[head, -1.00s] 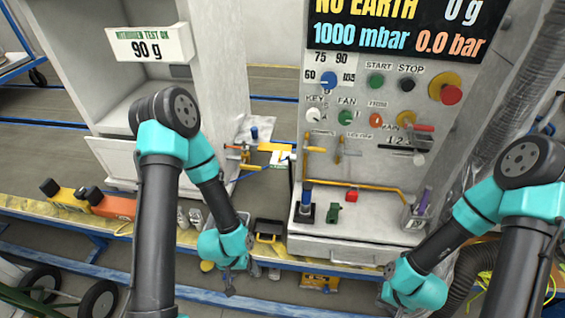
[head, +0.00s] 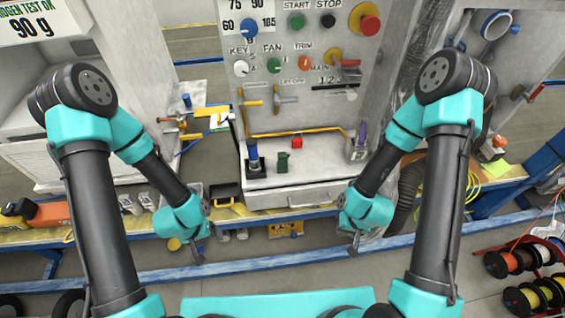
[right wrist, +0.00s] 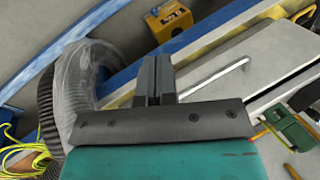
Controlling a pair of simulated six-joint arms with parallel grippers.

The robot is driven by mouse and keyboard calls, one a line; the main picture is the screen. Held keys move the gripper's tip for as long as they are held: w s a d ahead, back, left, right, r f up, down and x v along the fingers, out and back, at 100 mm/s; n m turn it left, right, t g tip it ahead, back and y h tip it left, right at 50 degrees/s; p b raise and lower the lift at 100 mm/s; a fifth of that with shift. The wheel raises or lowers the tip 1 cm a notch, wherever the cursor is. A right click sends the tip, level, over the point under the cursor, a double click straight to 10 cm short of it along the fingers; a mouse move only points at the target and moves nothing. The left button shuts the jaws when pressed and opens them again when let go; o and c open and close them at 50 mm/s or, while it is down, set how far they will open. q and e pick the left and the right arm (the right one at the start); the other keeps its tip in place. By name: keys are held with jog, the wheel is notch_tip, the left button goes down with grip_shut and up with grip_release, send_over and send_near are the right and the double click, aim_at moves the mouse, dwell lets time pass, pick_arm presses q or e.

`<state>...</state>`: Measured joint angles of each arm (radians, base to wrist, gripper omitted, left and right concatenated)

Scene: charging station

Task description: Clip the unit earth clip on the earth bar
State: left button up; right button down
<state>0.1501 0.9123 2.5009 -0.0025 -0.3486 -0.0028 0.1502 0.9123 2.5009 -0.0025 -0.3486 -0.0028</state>
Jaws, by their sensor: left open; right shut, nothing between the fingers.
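I cannot tell for certain which part is the unit earth clip. A small brass and red fitting (head: 176,122) sits by the cabinet left of the control panel, beside a yellow piece (head: 210,114). Which part is the earth bar is also unclear; a yellow bar (head: 295,132) runs low across the panel face. My left gripper (head: 198,257) is open and empty, pointing down in front of the bench's left part. My right gripper (head: 353,242) is shut and empty in front of the bench's right part. Its closed fingers show in the right wrist view (right wrist: 155,80).
A blue-capped post (head: 253,158), a green block (head: 283,162) and a red block (head: 297,143) stand on the panel's ledge. A grey ribbed hose (head: 407,195) hangs at the right. Cable reels (head: 525,275) stand at the lower right. A blue rail crosses below the bench.

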jog(key=c, duration=0.7)
grip_release()
jog(key=n+t+h, duration=0.3)
jog(key=t, duration=0.7)
send_near(281, 157)
jog(key=v, duration=0.4)
jog(key=shift+w+r, duration=0.1)
jog(key=shift+r, duration=0.05)
jog(key=x, duration=1.2)
jog(key=shift+f, duration=0.25)
